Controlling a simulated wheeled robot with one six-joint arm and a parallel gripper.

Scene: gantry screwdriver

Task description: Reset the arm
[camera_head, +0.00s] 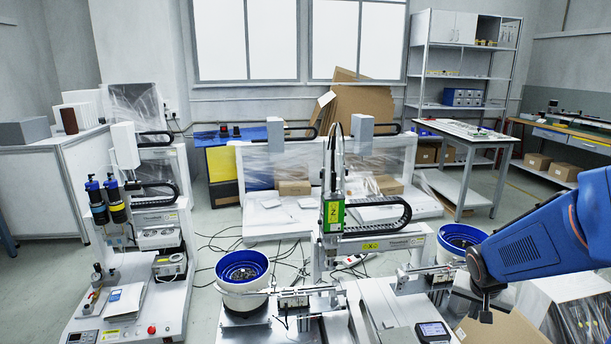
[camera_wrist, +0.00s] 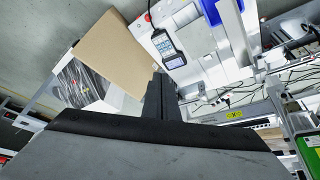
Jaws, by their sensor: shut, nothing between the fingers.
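My blue arm comes in from the right in the head view. My gripper (camera_head: 485,306) points down beside the right blue-rimmed bowl feeder (camera_head: 462,236), in front of the gantry screwdriver machine. In the wrist view my gripper (camera_wrist: 160,84) shows as dark fingers closed together, with nothing between them. The gantry screwdriver (camera_head: 333,212), with its green-yellow head, stands upright in the middle of the head view. Its green part also shows at the right edge of the wrist view (camera_wrist: 308,140). My gripper appears apart from the machine.
Another blue-rimmed bowl feeder (camera_head: 243,271) stands left of the gantry. A small display unit (camera_head: 433,332) sits at the machine's front right. A cardboard box (camera_wrist: 115,52) lies below my gripper. A dispensing machine (camera_head: 140,250) stands at left. Open floor shows between the machines and the shelf.

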